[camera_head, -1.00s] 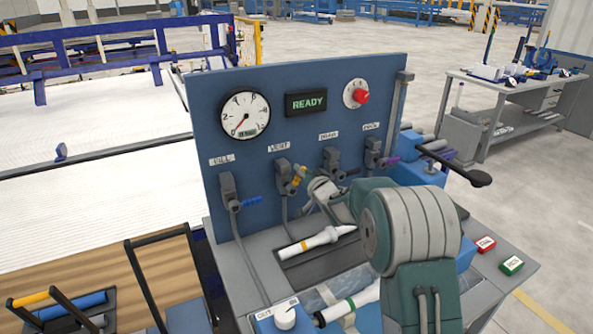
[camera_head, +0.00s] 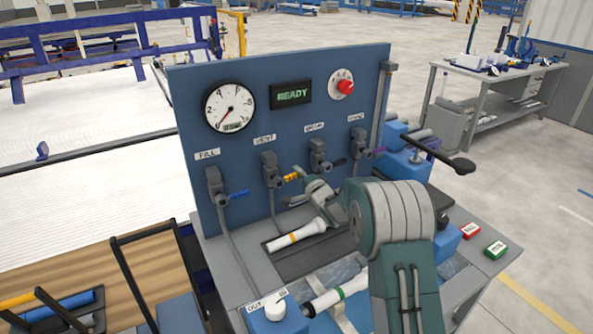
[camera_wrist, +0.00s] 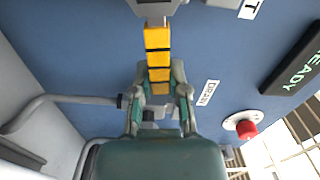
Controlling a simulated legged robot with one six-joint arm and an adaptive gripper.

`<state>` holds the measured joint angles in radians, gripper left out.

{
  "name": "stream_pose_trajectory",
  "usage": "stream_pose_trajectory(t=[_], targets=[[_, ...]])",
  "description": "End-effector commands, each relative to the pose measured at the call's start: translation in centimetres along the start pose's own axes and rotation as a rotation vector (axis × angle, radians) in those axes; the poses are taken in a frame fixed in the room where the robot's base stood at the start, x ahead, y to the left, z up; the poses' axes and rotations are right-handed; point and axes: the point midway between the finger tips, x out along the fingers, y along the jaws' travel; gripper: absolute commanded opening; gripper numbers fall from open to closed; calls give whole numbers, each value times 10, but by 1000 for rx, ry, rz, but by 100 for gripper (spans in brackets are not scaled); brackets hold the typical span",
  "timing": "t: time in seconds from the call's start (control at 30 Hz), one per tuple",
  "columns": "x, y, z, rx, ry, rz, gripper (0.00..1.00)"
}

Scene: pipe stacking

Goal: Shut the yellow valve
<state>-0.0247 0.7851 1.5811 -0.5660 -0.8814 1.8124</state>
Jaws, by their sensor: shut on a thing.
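The yellow valve handle (camera_head: 291,177) is on the valve under the VENT label on the blue panel. It points right, roughly level, much like the blue handle beside it. In the wrist view the yellow handle (camera_wrist: 158,45) runs from the valve body down between my fingers. My gripper (camera_head: 303,180) is at the handle's free end in the head view. In the wrist view my gripper (camera_wrist: 159,78) is shut with a finger on each side of the handle's outer part. My arm hides part of the bench.
The blue-handled FILL valve (camera_head: 238,194) is to the left, and the DRAIN valve (camera_head: 318,153) is close behind my gripper. The gauge (camera_head: 229,106) needle points low left, and the display (camera_head: 291,94) reads READY. A white pipe (camera_head: 297,236) lies on the bench below.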

Motion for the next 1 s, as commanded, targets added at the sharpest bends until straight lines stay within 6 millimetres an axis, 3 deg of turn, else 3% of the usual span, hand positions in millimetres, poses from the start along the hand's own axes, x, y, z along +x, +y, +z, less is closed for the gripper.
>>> stream_pose_trajectory(t=[0.3, 0.87, 0.9, 0.97, 1.0], targets=[[0, 11, -2, 130, 6, 4, 0], [-1, 15, -2, 163, 7, 8, 0], [-1, 15, -2, 163, 7, 8, 29], [-1, 15, -2, 163, 7, 8, 56], [-1, 15, -2, 163, 6, 8, 56]])
